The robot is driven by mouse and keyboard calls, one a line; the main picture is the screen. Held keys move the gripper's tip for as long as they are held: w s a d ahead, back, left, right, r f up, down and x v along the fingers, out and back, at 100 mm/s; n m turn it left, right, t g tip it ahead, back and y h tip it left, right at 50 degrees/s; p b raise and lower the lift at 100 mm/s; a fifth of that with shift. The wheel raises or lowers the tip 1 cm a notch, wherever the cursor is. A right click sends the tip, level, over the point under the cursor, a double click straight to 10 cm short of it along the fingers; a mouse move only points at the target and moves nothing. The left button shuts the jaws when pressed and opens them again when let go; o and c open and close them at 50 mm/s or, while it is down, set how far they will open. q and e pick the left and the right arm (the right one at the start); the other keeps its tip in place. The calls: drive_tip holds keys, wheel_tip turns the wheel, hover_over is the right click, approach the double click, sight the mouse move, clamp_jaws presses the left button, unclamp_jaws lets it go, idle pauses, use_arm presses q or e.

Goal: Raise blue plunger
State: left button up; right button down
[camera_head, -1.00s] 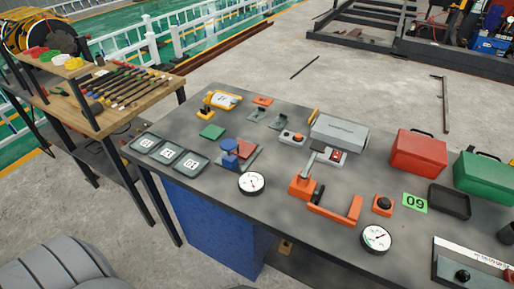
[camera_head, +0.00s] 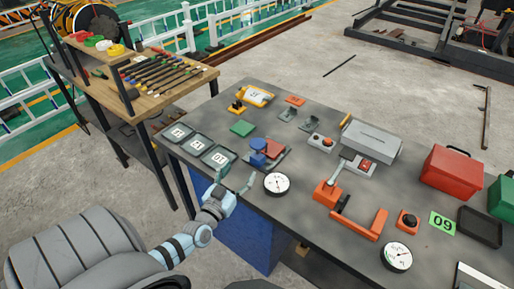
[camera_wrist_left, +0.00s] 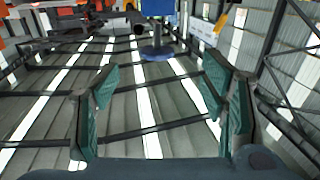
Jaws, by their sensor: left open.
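The blue plunger (camera_head: 258,147) stands upright on a small dark base on the grey table, beside a red block (camera_head: 273,149). My left gripper (camera_head: 233,181) is at the table's near edge, in front of the plunger and apart from it. In the left wrist view its two teal-padded fingers (camera_wrist_left: 160,105) are spread wide with nothing between them. A blue block with a stem and round disc (camera_wrist_left: 157,52) shows beyond the fingers, at the top centre; it looks like the plunger seen inverted. My right gripper is in neither view.
A round dial gauge (camera_head: 277,184) lies close on the right. An orange clamp-like frame (camera_head: 362,222) and a grey box (camera_head: 371,138) are farther right.

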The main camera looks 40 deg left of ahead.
sight(256, 153)
use_arm(q)
drive_tip(key=b+x, duration=0.1)
drive_tip(key=x, duration=0.3)
drive_tip(key=b+x, duration=0.2)
drive_tip(key=x, duration=0.2)
drive_tip(key=b+x, duration=0.1)
drive_tip(key=x, duration=0.3)
drive_tip(key=shift+d+f, duration=0.2)
drive_tip(key=shift+f, duration=0.1)
drive_tip(key=shift+w+a+r+b, duration=0.1)
drive_tip(key=shift+w+r+b, duration=0.05)
drive_tip(key=shift+w+b, duration=0.3)
drive_tip(key=shift+r, duration=0.15)
drive_tip(key=shift+c, duration=0.2)
drive_tip(key=c, duration=1)
drive_tip(key=shift+s+a, duration=0.1)
drive_tip(key=shift+a, duration=0.15)
clamp_jaws()
